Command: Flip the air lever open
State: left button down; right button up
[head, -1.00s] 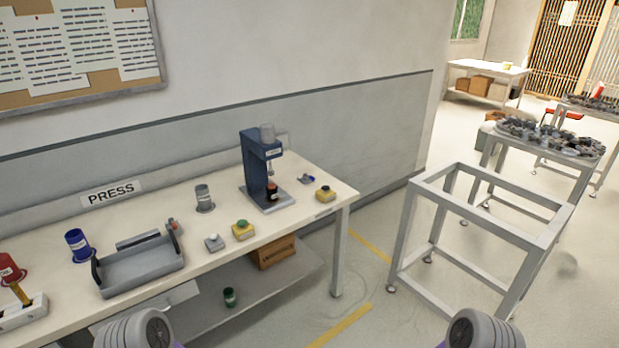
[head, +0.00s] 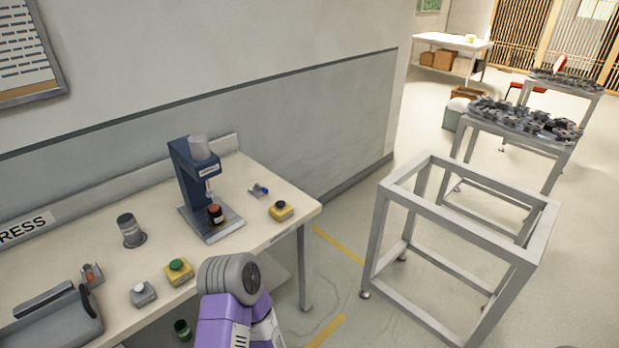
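The air lever (head: 258,190) is a small grey fitting with a blue handle on the white bench, to the right of the blue press. It is too small to tell how its handle is set. A purple arm link of mine with a grey ribbed joint rises at the bottom centre, in front of the bench edge. Neither of my grippers shows in the head view, so I cannot see whether they are open or shut.
The blue press (head: 188,181) holds a dark red-topped piece (head: 215,214) on its base. A yellow black-button box (head: 281,211), a yellow green-button box (head: 178,271) and a grey canister (head: 130,231) stand on the bench. An empty metal frame (head: 447,250) stands right.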

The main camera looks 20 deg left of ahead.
aim_at(257, 188)
jog(key=u, duration=0.35)
jog(key=i, duration=1.15)
jog(key=u, duration=0.65)
